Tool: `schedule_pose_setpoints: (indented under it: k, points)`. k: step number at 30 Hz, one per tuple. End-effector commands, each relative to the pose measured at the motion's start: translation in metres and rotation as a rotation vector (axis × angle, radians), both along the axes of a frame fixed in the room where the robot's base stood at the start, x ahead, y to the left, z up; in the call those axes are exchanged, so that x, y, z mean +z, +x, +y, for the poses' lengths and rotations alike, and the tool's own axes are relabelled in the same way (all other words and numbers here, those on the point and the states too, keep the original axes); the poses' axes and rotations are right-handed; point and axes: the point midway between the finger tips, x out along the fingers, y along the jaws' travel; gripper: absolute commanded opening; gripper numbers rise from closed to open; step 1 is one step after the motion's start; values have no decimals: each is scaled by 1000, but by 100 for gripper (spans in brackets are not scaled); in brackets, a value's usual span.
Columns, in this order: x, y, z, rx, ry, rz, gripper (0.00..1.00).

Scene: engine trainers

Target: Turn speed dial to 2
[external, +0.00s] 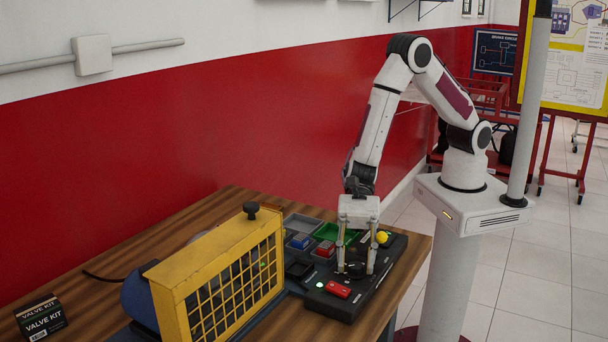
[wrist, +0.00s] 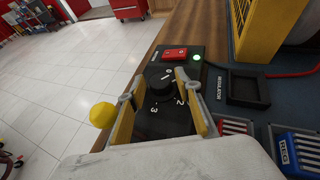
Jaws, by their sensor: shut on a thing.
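The speed dial (wrist: 162,86) is a round black knob on a black control box (external: 398,252). In the wrist view, the digits 2 and 3 show on its near side. Small white marks show at its far side, but I cannot tell which number the knob points to. My gripper (wrist: 160,82) is around the knob, one yellow-padded finger on each side, shut on it. In the external view my gripper (external: 356,270) points straight down at the box, and its fingers partly hide the dial.
On the box are a red switch (external: 338,290), a lit green lamp (external: 320,284) and a yellow ball-shaped knob (external: 382,237), close to one finger. A yellow grille guard (external: 170,281) stands to the left. Trays with red and blue blocks (external: 300,241) lie behind the box.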

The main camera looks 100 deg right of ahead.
Motion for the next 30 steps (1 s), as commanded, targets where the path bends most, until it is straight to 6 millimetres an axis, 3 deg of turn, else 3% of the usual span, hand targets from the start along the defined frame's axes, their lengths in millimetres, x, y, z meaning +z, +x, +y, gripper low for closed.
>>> schedule_pose_setpoints:
  k: [5,6,30]
  points:
    - [0,0,-1,-2,-2,1,12]
    - [-1,0,-1,-3,-1,2,40]
    - [-1,-1,0,44,-1,1,40]
